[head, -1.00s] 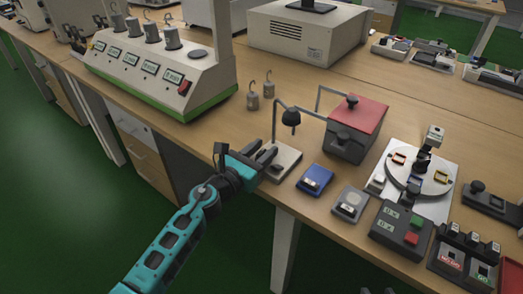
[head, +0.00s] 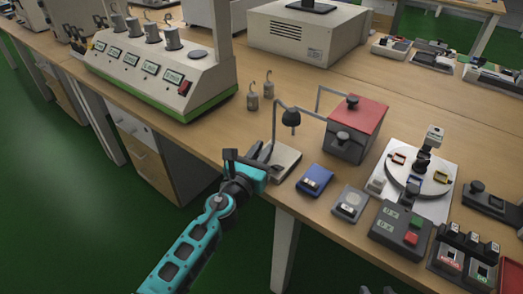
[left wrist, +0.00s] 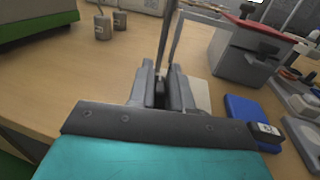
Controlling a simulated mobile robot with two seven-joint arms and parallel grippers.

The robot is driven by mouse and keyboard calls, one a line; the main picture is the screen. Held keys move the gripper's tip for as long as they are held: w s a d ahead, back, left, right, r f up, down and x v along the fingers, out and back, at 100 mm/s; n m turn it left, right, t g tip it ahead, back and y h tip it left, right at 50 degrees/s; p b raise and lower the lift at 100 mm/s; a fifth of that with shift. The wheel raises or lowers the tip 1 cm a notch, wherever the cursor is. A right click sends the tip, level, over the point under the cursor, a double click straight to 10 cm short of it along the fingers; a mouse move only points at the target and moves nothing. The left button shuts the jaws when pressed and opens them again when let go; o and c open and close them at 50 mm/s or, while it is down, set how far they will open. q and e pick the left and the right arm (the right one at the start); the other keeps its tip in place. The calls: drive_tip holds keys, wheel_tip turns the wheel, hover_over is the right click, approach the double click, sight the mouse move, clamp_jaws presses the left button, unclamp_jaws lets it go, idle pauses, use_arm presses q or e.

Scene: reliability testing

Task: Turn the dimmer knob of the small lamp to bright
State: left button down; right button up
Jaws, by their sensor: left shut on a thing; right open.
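The small lamp has a pale flat base (head: 287,161), a thin grey post and a dark shade (head: 291,117), near the table's front edge. My left gripper (head: 262,156) is at the left part of the base, beside the post. In the left wrist view its fingers (left wrist: 161,92) are closed on a small dark part, which I take to be the dimmer knob (left wrist: 159,101). The fingers hide most of the knob, and its setting cannot be read. Dark tips at the bottom edge of the head view look like my right gripper (head: 377,291), open and away from the lamp.
A blue device (head: 314,180) and a grey device (head: 349,204) lie right of the lamp. A red-topped box (head: 356,128) stands behind them. Two small hooked weights (head: 260,94) stand behind the lamp. The table to the lamp's left is clear.

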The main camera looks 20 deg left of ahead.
use_arm(q)
drive_tip(key=shift+n+y, duration=1.1)
drive_tip(key=shift+y, duration=0.7)
drive_tip(key=c, duration=1.1)
unclamp_jaws()
drive_tip(key=shift+c, duration=0.2)
